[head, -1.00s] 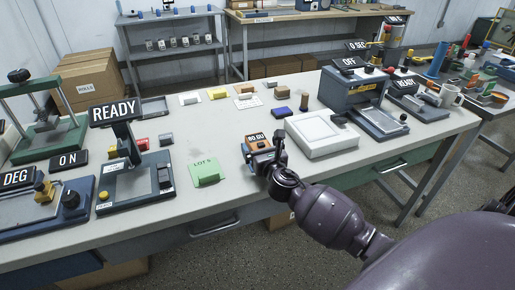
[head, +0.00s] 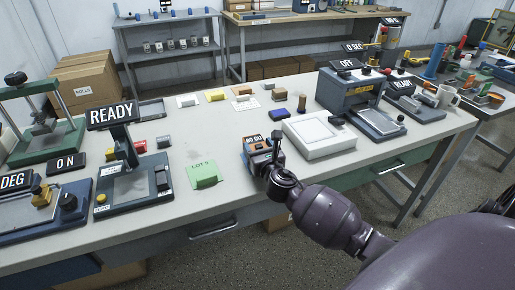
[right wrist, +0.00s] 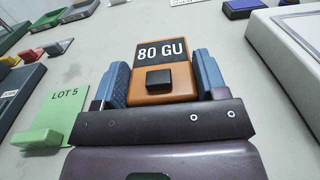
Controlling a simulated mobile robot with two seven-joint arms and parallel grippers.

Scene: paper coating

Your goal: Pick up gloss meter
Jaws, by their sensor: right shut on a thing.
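The gloss meter (head: 256,143) is an orange box with a black display reading 80 GU, near the front edge of the table. My right gripper (head: 262,160) reaches it from the front edge. In the right wrist view the gloss meter (right wrist: 160,98) sits between the two blue finger pads of my right gripper (right wrist: 163,82), which is shut on its sides. A small black button shows on its near face. Its underside is hidden, so I cannot tell whether it touches the table. My left gripper is not in view.
A white tray-like box (head: 318,140) stands just right of the gloss meter. A green LOT 5 card (head: 203,170) lies to its left. The READY instrument (head: 130,185) is farther left, the grey OFF machine (head: 350,95) at the right. The table (head: 225,125) behind the meter is fairly clear.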

